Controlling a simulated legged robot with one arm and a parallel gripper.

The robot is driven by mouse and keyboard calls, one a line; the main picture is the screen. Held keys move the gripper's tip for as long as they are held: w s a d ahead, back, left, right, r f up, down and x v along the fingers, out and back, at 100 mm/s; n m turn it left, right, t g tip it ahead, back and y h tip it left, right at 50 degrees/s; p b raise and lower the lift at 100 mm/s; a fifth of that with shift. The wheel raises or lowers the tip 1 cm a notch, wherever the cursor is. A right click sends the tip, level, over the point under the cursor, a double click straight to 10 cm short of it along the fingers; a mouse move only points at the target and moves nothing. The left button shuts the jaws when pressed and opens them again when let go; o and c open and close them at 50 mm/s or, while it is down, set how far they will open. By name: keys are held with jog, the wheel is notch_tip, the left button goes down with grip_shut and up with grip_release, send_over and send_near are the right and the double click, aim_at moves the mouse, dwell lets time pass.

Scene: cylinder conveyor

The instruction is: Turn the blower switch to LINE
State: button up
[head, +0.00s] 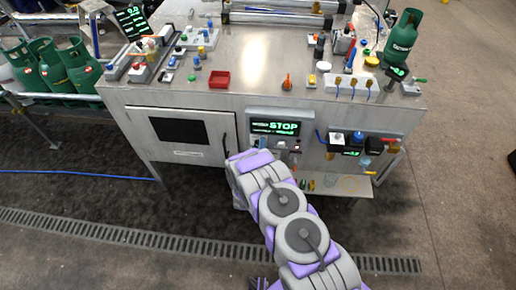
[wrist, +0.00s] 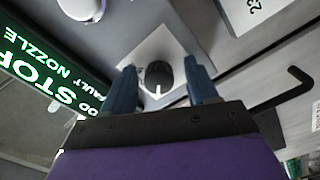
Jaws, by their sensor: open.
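In the wrist view, a round black knob (wrist: 158,76) with a white pointer mark sits on a pale square plate (wrist: 172,48). Its mark points toward the bottom of the picture. No LINE label is readable, so I cannot tell for sure that it is the blower switch. My gripper (wrist: 160,68) is open, with one blue finger on each side of the knob and visible gaps between. I cannot tell how deep the fingertips reach. In the head view, my arm (head: 285,205) reaches to the bench front and hides the fingers.
A green-lit STOP display (head: 275,127) is on the bench front; it also shows in the wrist view (wrist: 45,85). A black hooked handle (wrist: 283,92) lies right of the knob. A cabinet door (head: 185,133) is left of my arm. Green cylinders (head: 62,66) stand at left.

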jog(key=shift+c, duration=0.2)
jog(key=c, duration=1)
jog(key=shift+m+p, duration=0.3)
jog(key=shift+p, duration=0.1)
jog(key=shift+s+a+f+m+p, duration=0.1)
jog(key=shift+m+p, duration=1.65)
jog(key=shift+m, duration=0.25)
jog(key=shift+a+f+m+p, duration=0.1)
jog(key=shift+m+p, duration=1.6)
jog(key=shift+m, duration=0.3)
